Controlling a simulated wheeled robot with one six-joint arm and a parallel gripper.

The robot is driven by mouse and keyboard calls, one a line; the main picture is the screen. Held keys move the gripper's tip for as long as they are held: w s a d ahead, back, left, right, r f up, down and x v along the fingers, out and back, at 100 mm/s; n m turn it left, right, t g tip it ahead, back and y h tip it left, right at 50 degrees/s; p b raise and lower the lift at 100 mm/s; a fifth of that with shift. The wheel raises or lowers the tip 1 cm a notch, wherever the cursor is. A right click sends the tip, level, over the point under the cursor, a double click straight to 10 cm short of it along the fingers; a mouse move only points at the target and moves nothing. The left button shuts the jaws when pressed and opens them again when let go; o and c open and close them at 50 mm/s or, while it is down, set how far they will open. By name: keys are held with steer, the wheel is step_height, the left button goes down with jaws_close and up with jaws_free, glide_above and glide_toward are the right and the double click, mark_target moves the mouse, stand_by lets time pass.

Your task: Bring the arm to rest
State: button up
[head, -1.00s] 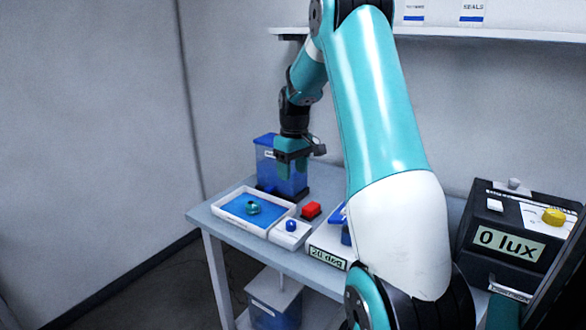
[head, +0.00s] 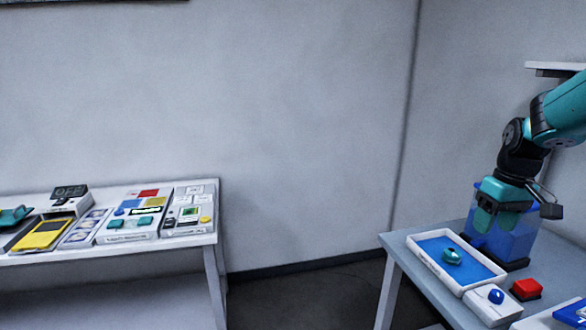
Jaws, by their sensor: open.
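My arm reaches in from the right edge in the head view. My gripper (head: 498,222) points down with its teal fingers apart, and nothing shows between them. It hangs in front of a clear blue bin (head: 527,243) as seen from here; I cannot tell whether it is above or inside it. The gripper covers part of the bin. The rest of my arm is cut off by the right edge.
A white tray (head: 430,262) with a blue mat holds a small teal item (head: 452,256). A white box with a blue knob (head: 497,296) and a red block (head: 526,289) stand nearby. A left bench (head: 190,243) carries several devices. The floor between is clear.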

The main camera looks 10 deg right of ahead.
steer(key=s+a+r+n+y, duration=0.1)
steer(key=s+a+r+n, duration=0.15)
steer(key=a, duration=1.15)
steer(key=s+a+r+n+y, duration=0.1)
steer(key=s+a+n, duration=0.3)
steer(key=s+a, duration=1.5)
steer(key=shift+a+r+y, duration=0.3)
steer(key=shift+a+y, duration=0.5)
